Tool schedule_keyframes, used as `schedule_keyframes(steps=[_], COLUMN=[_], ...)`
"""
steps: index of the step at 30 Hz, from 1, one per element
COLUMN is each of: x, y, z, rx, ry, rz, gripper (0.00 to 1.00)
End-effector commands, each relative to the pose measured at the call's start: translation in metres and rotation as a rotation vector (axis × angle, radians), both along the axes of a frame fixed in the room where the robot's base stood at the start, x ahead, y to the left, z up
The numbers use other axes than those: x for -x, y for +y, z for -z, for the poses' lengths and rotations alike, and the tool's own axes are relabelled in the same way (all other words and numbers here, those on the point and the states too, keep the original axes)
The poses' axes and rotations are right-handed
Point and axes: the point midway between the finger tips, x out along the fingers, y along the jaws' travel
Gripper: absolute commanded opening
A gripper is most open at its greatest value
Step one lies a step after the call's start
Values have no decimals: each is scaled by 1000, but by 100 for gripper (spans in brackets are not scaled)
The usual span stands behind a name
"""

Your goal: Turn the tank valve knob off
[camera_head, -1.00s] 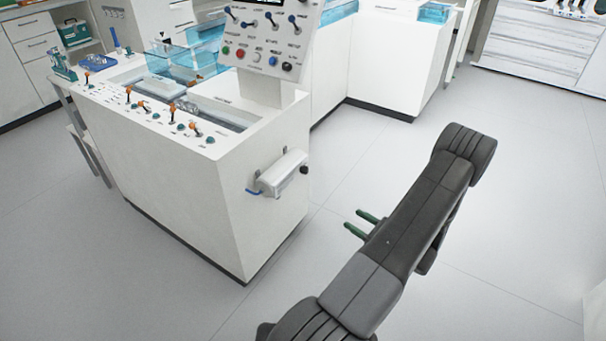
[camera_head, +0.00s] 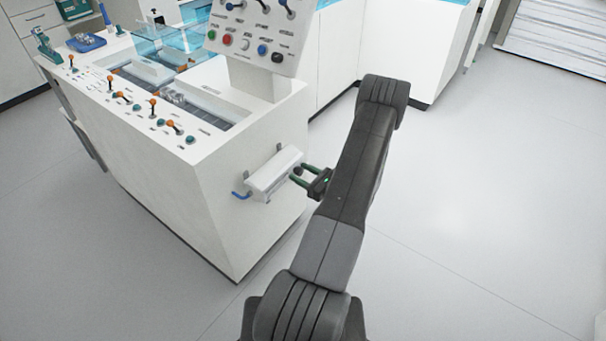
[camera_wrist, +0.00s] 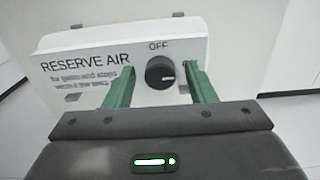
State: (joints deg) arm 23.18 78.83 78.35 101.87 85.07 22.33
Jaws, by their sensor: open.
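The reserve air tank (camera_head: 272,172) is a white box on the end wall of the white console. Its black knob (camera_wrist: 160,72) shows in the wrist view under the word OFF, with a pale mark at its right side. In the head view the knob (camera_head: 297,171) is a small dark spot at the tank's right end. My gripper (camera_wrist: 162,78) is open, with one green finger on each side of the knob. I cannot tell whether either finger touches it. In the head view my gripper (camera_head: 303,173) reaches the tank's right end from the right.
The white console (camera_head: 170,200) carries orange-tipped levers (camera_head: 120,95) and a panel of buttons (camera_head: 250,42). A blue hose end (camera_head: 241,195) sticks out at the tank's left. Open grey floor (camera_head: 480,200) lies to the right of my arm.

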Motion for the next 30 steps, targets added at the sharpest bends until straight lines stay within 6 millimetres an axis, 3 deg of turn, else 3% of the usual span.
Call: schedule_keyframes(steps=[4,11,12,22,30], x=[0,0,0,0,0], y=[0,0,0,-1,-1], z=[0,0,0,2,6], rx=[0,0,0,30,135], ry=[0,0,0,-41,-185], rz=[0,0,0,0,0], gripper=[50,7,5,6,6])
